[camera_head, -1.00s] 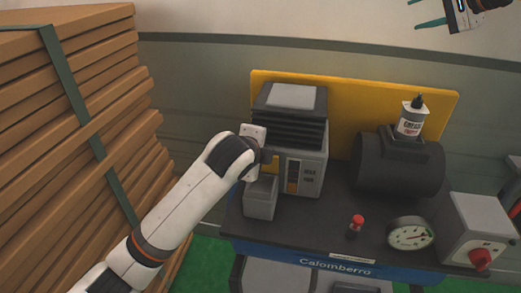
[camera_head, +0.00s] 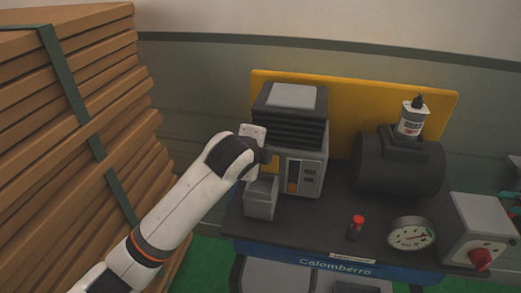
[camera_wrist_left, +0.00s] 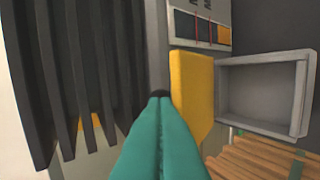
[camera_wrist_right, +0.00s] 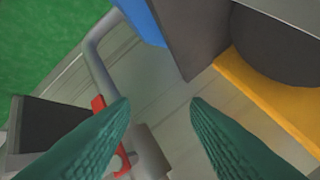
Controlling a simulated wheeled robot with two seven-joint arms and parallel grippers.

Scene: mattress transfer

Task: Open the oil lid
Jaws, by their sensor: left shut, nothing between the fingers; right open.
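A white bottle with a black cap (camera_head: 411,119) stands upright on top of a dark cylinder (camera_head: 385,172). A grey machine (camera_head: 305,177) has an open-topped grey box (camera_head: 260,199) at its front, also seen in the left wrist view (camera_wrist_left: 300,95). A yellow piece (camera_wrist_left: 190,95) sits beside that box. My left gripper (camera_wrist_left: 160,96) is shut and empty, its tips close to the yellow piece; contact is unclear. In the head view my left wrist hides its fingers. My right gripper (camera_wrist_right: 160,105) is open and empty; only part of it (camera_head: 514,194) shows at the head view's right edge. No part is marked as the oil lid.
The dark bench (camera_head: 310,233) also carries a red-capped item (camera_head: 356,228), a gauge (camera_head: 410,234) and a grey box with a red knob (camera_head: 480,258). Stacked boards (camera_head: 70,130) stand at left. A bar with a red part (camera_wrist_right: 100,108) lies near my right fingers.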

